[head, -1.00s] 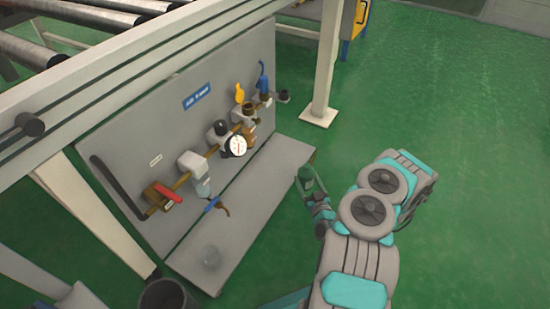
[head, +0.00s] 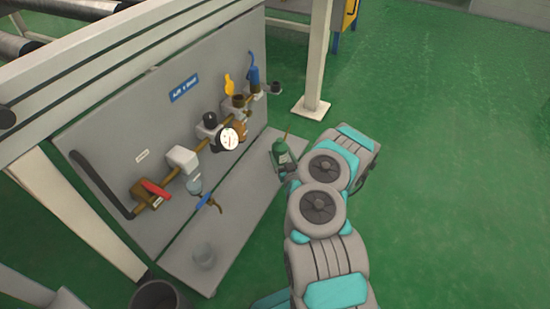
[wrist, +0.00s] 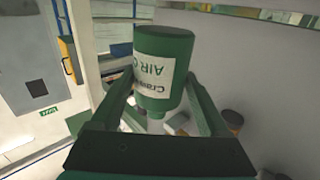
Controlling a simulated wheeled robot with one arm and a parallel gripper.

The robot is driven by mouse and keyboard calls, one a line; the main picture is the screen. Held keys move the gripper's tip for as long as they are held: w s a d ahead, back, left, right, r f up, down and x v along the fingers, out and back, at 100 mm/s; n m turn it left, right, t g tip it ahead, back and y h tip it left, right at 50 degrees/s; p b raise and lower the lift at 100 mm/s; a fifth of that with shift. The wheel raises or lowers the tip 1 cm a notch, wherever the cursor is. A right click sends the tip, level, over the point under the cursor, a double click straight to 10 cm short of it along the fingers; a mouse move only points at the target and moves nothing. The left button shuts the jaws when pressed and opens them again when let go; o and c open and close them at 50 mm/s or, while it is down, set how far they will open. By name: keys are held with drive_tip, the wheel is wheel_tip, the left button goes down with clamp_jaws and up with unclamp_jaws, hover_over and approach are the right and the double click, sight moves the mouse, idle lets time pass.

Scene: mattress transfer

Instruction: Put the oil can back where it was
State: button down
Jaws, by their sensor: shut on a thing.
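The oil can (head: 281,153) is a small green bottle with a thin spout pointing up. My gripper (head: 289,170) is shut on it and holds it near the far right end of the grey ledge (head: 240,212) below the air panel. In the wrist view the can (wrist: 163,50) shows upside down, with a white label, between the two fingers of my gripper (wrist: 158,84). I cannot tell whether the can's base touches the ledge.
The grey panel (head: 120,165) carries a pipe with a gauge (head: 228,139), a red lever (head: 156,188) and several fittings. A dark bin (head: 157,296) is at the bottom. A white post (head: 317,60) stands behind the ledge.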

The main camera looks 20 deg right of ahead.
drive_tip(key=shift+w+a+f+b, duration=0.1)
drive_tip(key=shift+w+a+b, duration=0.2)
drive_tip(key=shift+w, duration=0.75)
drive_tip(key=shift+w+a+f+b, duration=0.15)
drive_tip(key=shift+w+b, duration=0.1)
drive_tip(key=shift+w, duration=0.8)
drive_tip(key=shift+s+f+b, duration=0.1)
drive_tip(key=shift+f+b, duration=0.5)
drive_tip(key=shift+f, duration=1)
drive_tip(key=shift+f, duration=0.15)
unclamp_jaws()
drive_tip(key=shift+s, duration=0.2)
drive_tip(key=s+a+p, duration=0.1)
drive_tip(key=s+p, duration=0.3)
drive_tip(key=s, duration=0.7)
drive_tip(key=shift+s+a+p, duration=0.25)
drive_tip(key=shift+s+p, duration=0.05)
